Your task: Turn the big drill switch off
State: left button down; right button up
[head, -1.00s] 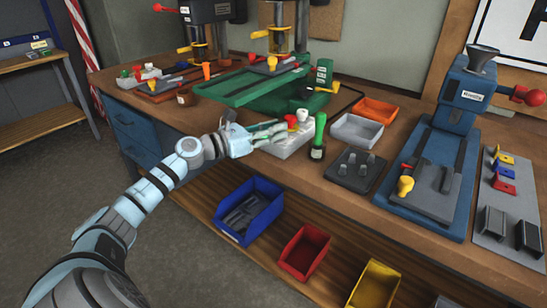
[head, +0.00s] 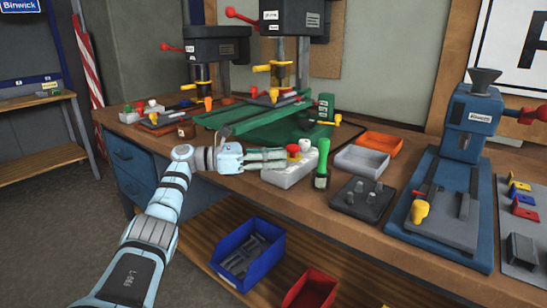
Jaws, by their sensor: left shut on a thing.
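The big drill (head: 292,22) stands at the back of the bench, with a green base and table below its dark head. A pale grey switch box (head: 288,175) sits at the bench's front edge, with a red knob (head: 293,150) and a white knob (head: 305,146) on top. My left gripper (head: 284,155) comes in from the left over the box. Its fingers are closed at the red knob and partly hide it and the box top. Which way the switch is set I cannot tell. My right gripper is out of view.
A green-topped bottle-like thing (head: 322,160) stands close to the right of the box. Grey (head: 362,160) and orange (head: 383,144) trays and a dark peg block (head: 361,200) lie beyond. A smaller drill (head: 205,45) stands back left, a blue machine (head: 465,125) right.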

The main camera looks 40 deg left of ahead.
pick_arm(q)
jog(key=c, duration=1.4)
grip_release()
jog(key=shift+o, duration=0.6)
jog(key=shift+s+a, duration=0.2)
jog(key=shift+a, duration=0.05)
jog(key=v, duration=1.1)
jog(key=shift+s, duration=0.15)
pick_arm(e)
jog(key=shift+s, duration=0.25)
pick_arm(q)
jog(key=shift+a, duration=0.1)
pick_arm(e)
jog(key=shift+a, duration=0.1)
